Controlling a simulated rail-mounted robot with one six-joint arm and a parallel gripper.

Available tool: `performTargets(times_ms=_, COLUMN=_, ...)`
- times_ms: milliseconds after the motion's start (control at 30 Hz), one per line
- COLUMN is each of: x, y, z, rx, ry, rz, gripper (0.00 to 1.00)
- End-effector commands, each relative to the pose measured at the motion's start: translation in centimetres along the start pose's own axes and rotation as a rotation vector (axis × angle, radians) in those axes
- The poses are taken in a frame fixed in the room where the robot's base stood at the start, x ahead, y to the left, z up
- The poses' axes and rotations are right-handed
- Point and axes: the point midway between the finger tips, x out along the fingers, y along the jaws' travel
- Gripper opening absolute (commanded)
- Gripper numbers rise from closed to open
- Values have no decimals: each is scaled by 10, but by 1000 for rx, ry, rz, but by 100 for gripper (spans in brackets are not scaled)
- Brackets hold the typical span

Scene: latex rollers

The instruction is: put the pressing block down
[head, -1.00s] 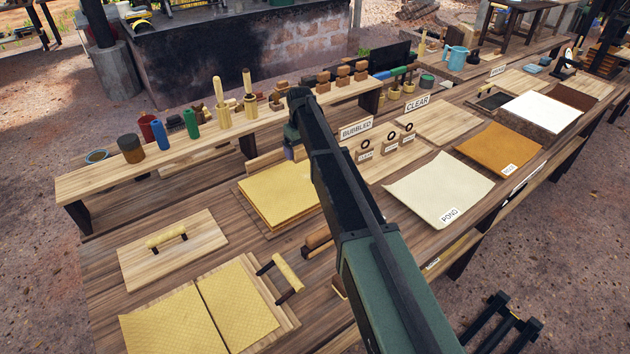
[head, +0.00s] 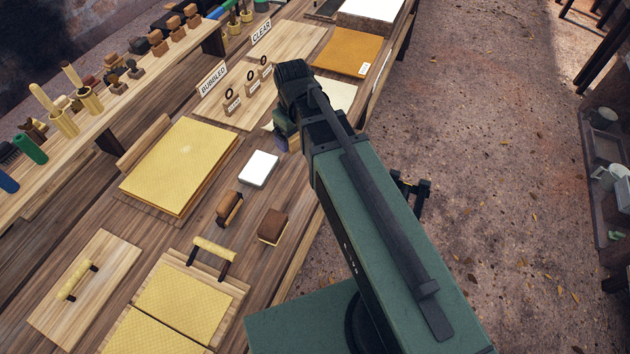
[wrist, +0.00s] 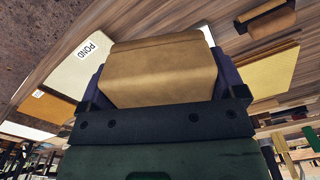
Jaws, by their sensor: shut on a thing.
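The pressing block, a tan-brown block with smooth faces (wrist: 160,72), fills the middle of the wrist view. My gripper (wrist: 163,88) is shut on it, with a dark finger at each side. The POND sheet also shows at the left of the wrist view (wrist: 82,62). Whether the block touches anything below it cannot be told.
On the wooden table (head: 205,232) are a stack of yellow sheets (head: 180,165), a white block (head: 258,168), a brown-handled tool (head: 228,208) and a dark brown block (head: 272,226). Signs BUBBLED (head: 212,79) and CLEAR (head: 261,31) stand behind. Bare tabletop shows between these.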

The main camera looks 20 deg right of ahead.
Motion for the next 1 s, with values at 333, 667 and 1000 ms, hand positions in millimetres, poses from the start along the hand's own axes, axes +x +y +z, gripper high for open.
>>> performTargets(times_ms=333, x=68, y=0, z=-1, rx=-4, ry=0, rz=0, gripper=63)
performTargets(times_ms=667, x=161, y=0, z=-1, rx=-3, ry=0, rz=0, gripper=63)
performTargets(times_ms=1000, x=192, y=0, z=-1, rx=-3, ry=0, rz=0, gripper=63)
